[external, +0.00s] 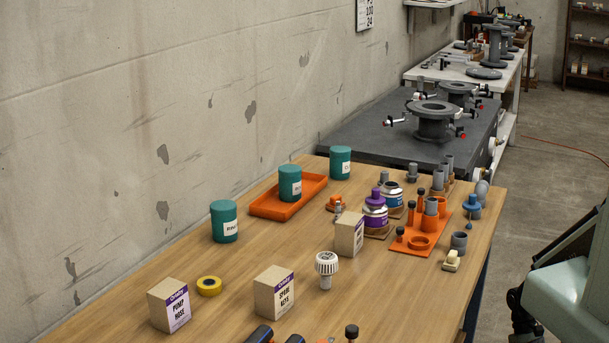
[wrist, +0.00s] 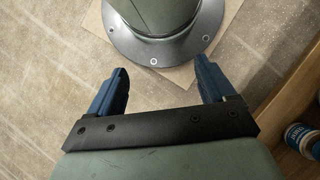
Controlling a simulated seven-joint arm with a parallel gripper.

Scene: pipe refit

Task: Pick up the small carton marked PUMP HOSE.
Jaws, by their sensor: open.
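The small carton marked PUMP HOSE (external: 170,306) stands upright at the near left of the wooden table (external: 240,260) in the external view. It is beige with a purple band and a white label. A similar carton marked SPARE KEYS (external: 274,293) stands to its right. My gripper (wrist: 161,82) shows in the wrist view with its two blue fingers wide apart and nothing between them. It points at my own base and the floor, away from the carton. The external view shows only part of my arm at the right edge, not the fingers.
A yellow tape roll (external: 209,286) lies just behind the PUMP HOSE carton. A teal canister (external: 224,221), an orange tray (external: 262,207) and a white capped fitting (external: 326,268) stand farther along. A third carton (external: 349,235) stands mid-table. The wall runs along the table's left side.

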